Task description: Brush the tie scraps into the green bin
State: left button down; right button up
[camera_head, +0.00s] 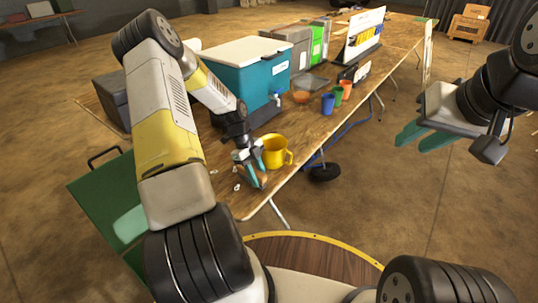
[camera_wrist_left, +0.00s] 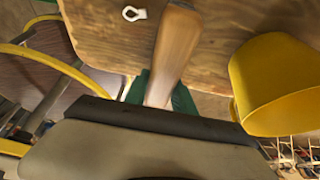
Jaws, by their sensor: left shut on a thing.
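My left gripper (camera_head: 252,170) is at the near end of the wooden table, shut on a wooden-handled tool that looks like the brush. Its tan handle (camera_wrist_left: 174,50) shows between the teal fingers in the left wrist view; I see no bristles. A small white looped tie scrap (camera_wrist_left: 134,13) lies on the table beside the handle. Small white scraps (camera_head: 237,187) also show near the gripper in the head view. The green bin (camera_head: 95,198), with a black handle, appears at the left below the table end, partly hidden by my arm. My right gripper (camera_head: 424,138) is open and empty, right of the table.
A yellow mug (camera_head: 276,152) stands close beside my left gripper; it also shows in the left wrist view (camera_wrist_left: 275,85). Blue (camera_head: 328,103), green and orange cups and an orange bowl (camera_head: 301,97) stand farther along. A teal cooler (camera_head: 250,72) stands behind. Floor right of the table is clear.

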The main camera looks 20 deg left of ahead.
pick_arm(q)
jog(key=shift+f, duration=0.75)
jog(key=s+a, duration=0.5)
jog(key=s, duration=0.3)
jog(key=s+a, duration=0.5)
jog(key=s, duration=0.3)
notch_tip(320, 180, up, 6)
jog(key=shift+s, duration=0.1)
